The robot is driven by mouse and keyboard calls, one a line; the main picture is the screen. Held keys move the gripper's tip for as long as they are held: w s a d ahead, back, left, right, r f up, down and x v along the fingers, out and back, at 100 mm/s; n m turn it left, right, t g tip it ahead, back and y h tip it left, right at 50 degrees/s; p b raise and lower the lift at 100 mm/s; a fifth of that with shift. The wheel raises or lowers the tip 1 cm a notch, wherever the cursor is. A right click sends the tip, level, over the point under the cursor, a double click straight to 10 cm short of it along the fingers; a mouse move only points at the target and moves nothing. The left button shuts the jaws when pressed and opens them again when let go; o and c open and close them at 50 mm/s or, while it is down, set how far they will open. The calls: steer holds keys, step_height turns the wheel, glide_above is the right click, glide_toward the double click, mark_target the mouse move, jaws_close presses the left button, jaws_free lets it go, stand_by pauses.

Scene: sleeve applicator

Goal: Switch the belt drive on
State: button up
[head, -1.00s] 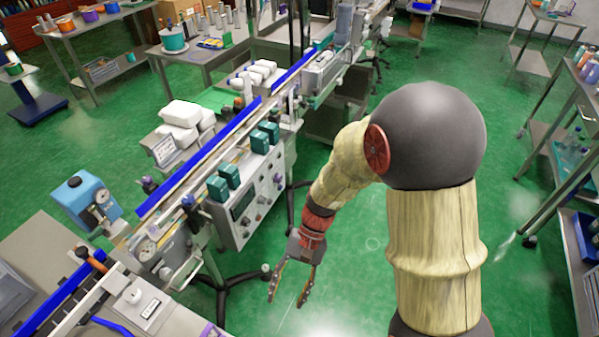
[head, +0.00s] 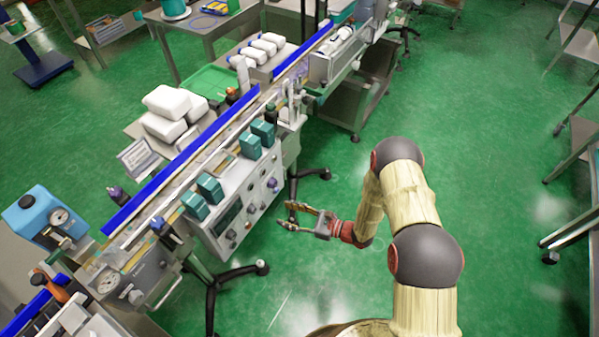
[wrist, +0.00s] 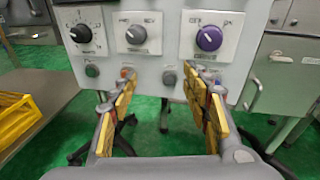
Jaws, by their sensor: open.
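The control panel (head: 240,208) is on the near side of the conveyor (head: 160,200) in the head view. In the wrist view, the panel (wrist: 150,62) carries a purple rotary knob (wrist: 209,38) at right, seemingly marked OFF and ON. A grey knob (wrist: 136,34) is in the middle and a black dial knob (wrist: 81,33) at left. Small round buttons sit below. My gripper (head: 286,215) is open and empty, pointing at the panel from apart. Its yellow-padded fingers (wrist: 160,88) show below the knobs; the purple knob is above the right finger.
Teal boxes (head: 251,145) stand along the panel's top. Stand legs with castors (head: 240,270) reach over the floor below the panel. A yellow crate (wrist: 18,121) shows low at left in the wrist view.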

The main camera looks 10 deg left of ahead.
mark_target(276, 185)
steer(key=w+d+r+m+t, duration=0.1)
steer(key=w+d+r+t, duration=0.15)
steer(key=w, duration=0.45)
steer(key=shift+t, duration=0.35)
steer(key=shift+s+r+b+x, duration=0.2)
steer(key=shift+b+x, duration=0.3)
steer(key=shift+x, duration=1.5)
steer(key=shift+s+r+b+x, duration=0.15)
steer(key=shift+b+x, duration=0.3)
steer(key=shift+x, duration=1.55)
steer(key=shift+a+f, duration=0.1)
steer(key=shift+a, duration=0.05)
steer(key=c, duration=0.3)
steer(key=c, duration=0.8)
steer(key=shift+c, duration=0.3)
